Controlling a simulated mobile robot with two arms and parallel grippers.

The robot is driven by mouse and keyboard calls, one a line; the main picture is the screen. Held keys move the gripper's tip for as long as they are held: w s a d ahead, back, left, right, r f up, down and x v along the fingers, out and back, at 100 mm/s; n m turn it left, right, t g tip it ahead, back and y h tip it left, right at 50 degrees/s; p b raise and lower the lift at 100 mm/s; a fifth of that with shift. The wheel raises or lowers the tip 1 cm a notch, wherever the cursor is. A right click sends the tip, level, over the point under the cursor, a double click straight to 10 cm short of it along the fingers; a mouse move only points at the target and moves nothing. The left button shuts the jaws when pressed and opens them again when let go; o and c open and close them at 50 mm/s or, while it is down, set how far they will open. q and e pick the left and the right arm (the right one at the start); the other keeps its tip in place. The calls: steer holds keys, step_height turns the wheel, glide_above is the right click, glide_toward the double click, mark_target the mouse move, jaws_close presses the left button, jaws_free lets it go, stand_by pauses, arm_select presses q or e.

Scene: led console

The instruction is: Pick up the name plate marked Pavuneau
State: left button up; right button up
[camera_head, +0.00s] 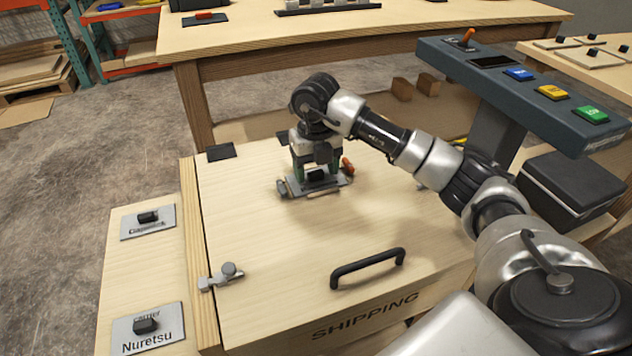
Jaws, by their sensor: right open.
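My right gripper (316,172) is open and points down over the wooden box lid. Its fingers are on either side of a small black knob (316,175) on a grey plate (325,186). The gripper hides most of this plate, and I cannot read any marking on it. I cannot tell whether the fingers touch the knob. A plate marked Nuretsu (148,338) with a black knob lies at the lower left. Another knobbed plate (150,228) lies above it, its name partly hidden by its knob. No readable Pavuneau marking shows. My left gripper is out of view.
The lid (260,240) has a black handle (367,268) and a metal latch (222,277). An orange lever (347,164) stands beside my right gripper. A console (520,85) with coloured buttons is at right. A workbench (380,30) stands behind.

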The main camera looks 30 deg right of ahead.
steer(key=shift+f, duration=0.15)
steer(key=shift+c, duration=0.2)
steer(key=c, duration=1)
